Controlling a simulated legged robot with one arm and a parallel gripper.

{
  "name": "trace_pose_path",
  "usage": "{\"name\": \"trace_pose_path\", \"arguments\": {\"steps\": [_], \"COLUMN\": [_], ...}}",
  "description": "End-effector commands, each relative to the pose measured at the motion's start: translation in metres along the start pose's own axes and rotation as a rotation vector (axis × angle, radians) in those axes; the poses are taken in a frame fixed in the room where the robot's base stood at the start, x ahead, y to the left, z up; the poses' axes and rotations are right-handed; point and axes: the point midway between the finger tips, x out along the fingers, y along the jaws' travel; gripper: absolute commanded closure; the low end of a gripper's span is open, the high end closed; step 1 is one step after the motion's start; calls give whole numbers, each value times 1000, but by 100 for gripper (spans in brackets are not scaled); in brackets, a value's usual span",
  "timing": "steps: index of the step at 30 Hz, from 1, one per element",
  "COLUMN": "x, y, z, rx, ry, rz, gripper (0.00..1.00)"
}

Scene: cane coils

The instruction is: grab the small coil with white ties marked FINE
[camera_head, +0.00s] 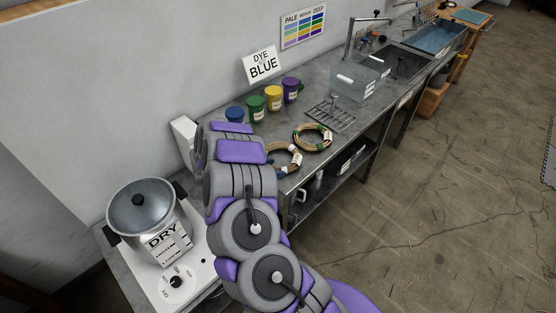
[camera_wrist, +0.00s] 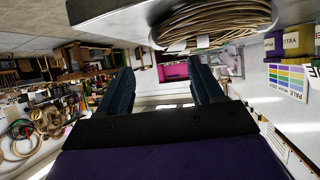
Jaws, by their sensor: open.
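No marking is legible on either. In the wrist view, a coil with white bits at its edge (camera_wrist: 220,20) shows at the top, on the grey counter. My gripper (camera_wrist: 160,64) is open, with nothing between its fingers, apart from that coil. In the head view my gripper is hidden behind my arm.
Several dye tubs, including a yellow one (camera_head: 273,98), stand along the wall. A wire rack (camera_head: 330,116) and a clear bin (camera_head: 359,78) are farther along the counter (camera_head: 345,146). A steel pot (camera_head: 142,207) stands on a white hotplate at the left.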

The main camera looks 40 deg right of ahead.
Motion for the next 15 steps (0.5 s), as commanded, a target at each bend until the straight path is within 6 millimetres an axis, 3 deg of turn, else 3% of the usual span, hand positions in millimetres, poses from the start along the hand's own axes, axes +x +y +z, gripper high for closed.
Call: {"name": "trace_pose_path", "arguments": {"steps": [3, 10, 15], "x": [16, 25, 45], "y": [0, -1, -4], "z": [1, 2, 5], "rx": [-1, -1, -2], "ry": [-2, -1, 2], "rz": [0, -1, 1], "gripper": [34, 34, 34]}}
